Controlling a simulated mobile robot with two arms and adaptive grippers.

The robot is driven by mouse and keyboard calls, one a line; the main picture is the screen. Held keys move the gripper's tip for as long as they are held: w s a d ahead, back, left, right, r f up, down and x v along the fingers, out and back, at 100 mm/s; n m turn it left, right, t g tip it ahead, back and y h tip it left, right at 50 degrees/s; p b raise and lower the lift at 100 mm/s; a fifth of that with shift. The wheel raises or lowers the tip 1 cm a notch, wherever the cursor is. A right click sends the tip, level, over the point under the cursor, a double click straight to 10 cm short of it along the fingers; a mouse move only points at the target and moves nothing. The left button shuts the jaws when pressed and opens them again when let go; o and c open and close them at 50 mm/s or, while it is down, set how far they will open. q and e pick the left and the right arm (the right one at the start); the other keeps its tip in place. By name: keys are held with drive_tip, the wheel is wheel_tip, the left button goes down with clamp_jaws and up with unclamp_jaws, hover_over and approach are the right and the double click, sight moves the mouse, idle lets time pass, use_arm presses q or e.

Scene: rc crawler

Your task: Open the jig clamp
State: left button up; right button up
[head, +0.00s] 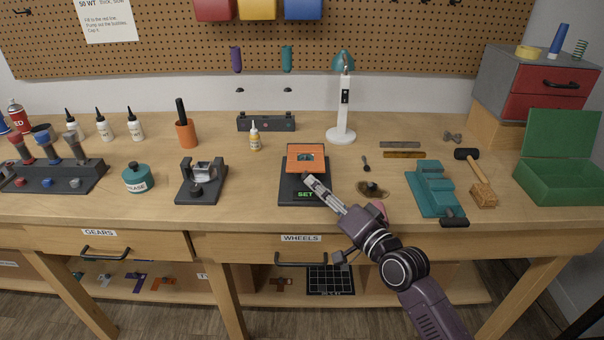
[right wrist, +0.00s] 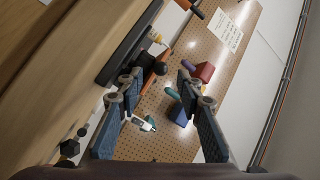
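No part is labelled as the jig clamp. A dark stand with a grey bracket and a black knob (head: 200,182) is left of centre on the bench and may be it. A teal vise-like block with a dark handle (head: 432,188) is on the right. My right gripper (head: 312,182) is over the front of a black device with an orange top and a green SET display (head: 305,194), right of the dark stand. In the right wrist view its fingers (right wrist: 160,90) are spread with nothing between them; a dark round knob (right wrist: 160,68) shows beyond. My left gripper is out of view.
A lamp (head: 341,135), a small glue bottle (head: 254,138) and an orange cup (head: 187,133) stand behind. Bare bench top lies between the dark stand and the SET device.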

sight(306, 176)
drive_tip(key=x, duration=0.5)
drive_tip(key=shift+w+a, duration=0.15)
drive_tip(key=shift+w, duration=0.05)
drive_tip(key=shift+w+a, duration=0.15)
drive_tip(key=shift+w, duration=0.05)
drive_tip(key=c, duration=0.8)
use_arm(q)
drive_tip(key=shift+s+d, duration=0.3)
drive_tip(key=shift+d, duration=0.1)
use_arm(e)
drive_tip(key=shift+r, duration=0.1)
clamp_jaws()
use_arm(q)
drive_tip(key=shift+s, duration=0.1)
